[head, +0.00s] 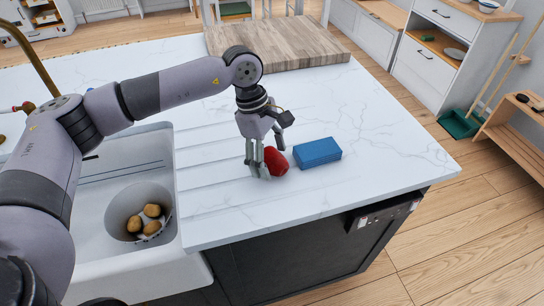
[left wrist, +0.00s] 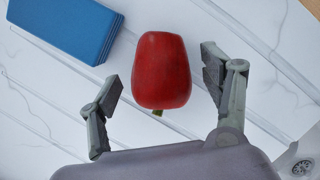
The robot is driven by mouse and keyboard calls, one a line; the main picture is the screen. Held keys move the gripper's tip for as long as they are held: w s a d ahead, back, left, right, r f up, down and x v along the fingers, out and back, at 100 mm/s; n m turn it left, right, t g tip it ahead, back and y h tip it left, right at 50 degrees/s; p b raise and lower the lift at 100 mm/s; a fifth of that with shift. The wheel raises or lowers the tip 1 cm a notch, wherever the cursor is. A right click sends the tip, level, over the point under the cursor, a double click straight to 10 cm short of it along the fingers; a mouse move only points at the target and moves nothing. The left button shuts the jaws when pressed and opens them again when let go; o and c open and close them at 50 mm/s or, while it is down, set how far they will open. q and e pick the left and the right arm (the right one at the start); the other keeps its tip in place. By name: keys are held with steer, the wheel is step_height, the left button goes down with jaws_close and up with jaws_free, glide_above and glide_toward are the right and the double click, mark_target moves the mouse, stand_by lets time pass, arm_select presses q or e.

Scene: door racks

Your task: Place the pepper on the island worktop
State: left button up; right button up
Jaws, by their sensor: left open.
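The red pepper (head: 277,161) lies on the white marbled island worktop (head: 375,140), right beside a blue block. My left gripper (head: 264,163) is low over the worktop at the pepper, partly covering it in the head view. In the left wrist view the pepper (left wrist: 162,70) sits between the two spread fingers of the left gripper (left wrist: 160,90), with a gap on each side. The left gripper is open and holds nothing. My right gripper is not in view.
The blue block (head: 317,152) lies just right of the pepper. A sink (head: 110,165) at the left holds a pot (head: 116,213) with several brown round items. A wooden board (head: 300,45) lies at the back. The worktop's right side is clear.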

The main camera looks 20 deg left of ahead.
arm_select(q)
steer(key=shift+d+f, duration=0.1)
steer(key=shift+f, duration=0.25)
steer(key=shift+c, duration=0.2)
steer(key=c, duration=1.3)
steer(key=shift+r, duration=0.1)
step_height(320, 180, up, 20)
steer(key=b, duration=0.3)
steer(key=m+g+y, duration=0.2)
steer(key=m+y, duration=0.1)
steer(key=m, duration=1.3)
glide_above(240, 196)
steer(key=w+x, duration=0.1)
steer(key=x, duration=0.4)
steer(key=w+x, duration=0.1)
steer(key=x, duration=0.5)
steer(key=w+f+x, duration=0.1)
steer(key=x, duration=0.4)
steer(key=shift+w+f, duration=0.15)
steer(key=shift+w, duration=0.1)
